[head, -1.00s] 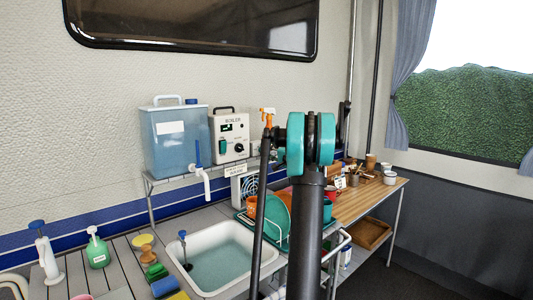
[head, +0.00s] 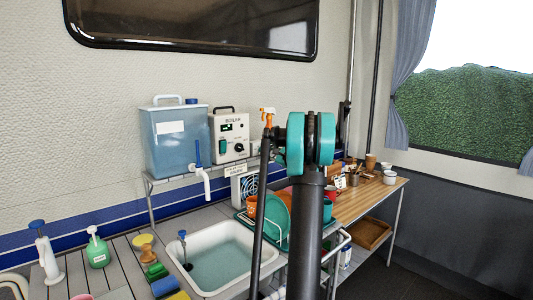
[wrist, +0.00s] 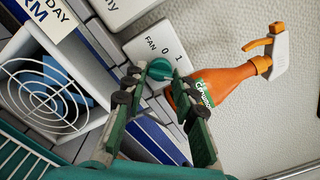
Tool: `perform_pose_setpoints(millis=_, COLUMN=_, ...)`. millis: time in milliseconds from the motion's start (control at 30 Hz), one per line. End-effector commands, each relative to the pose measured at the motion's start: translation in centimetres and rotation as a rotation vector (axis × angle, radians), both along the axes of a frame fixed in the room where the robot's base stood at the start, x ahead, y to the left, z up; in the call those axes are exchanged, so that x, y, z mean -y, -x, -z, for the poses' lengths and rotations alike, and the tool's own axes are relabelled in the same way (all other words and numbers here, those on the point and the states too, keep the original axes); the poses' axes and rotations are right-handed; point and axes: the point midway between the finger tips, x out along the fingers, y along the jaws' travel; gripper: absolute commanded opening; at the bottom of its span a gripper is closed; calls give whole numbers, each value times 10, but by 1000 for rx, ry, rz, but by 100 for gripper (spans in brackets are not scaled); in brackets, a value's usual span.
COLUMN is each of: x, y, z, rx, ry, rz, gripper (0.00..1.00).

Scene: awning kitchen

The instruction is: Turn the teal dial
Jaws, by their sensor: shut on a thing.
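The teal dial (wrist: 159,68) shows in the wrist view on a white panel (wrist: 143,47) marked "FAN 0 1". My gripper (wrist: 160,88) has its two dark-padded fingers on either side of the dial, shut on it. The fingers and pads cover part of the dial, so its exact pointing is hard to read. In the head view my arm hides the dial and most of the gripper.
An orange spray bottle (wrist: 228,82) stands close beside the fingers. A white fan grille (wrist: 42,98) is at left. The boiler (head: 230,135), water tank (head: 176,142), sink (head: 218,262) and dish rack (head: 272,228) are nearby in the head view.

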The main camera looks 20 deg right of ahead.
Motion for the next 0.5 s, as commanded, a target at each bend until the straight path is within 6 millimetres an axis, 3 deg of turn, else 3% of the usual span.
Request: perform_pose_setpoints(millis=500, x=1, y=1, z=1, rx=-96, ry=-260, rz=1, gripper=0)
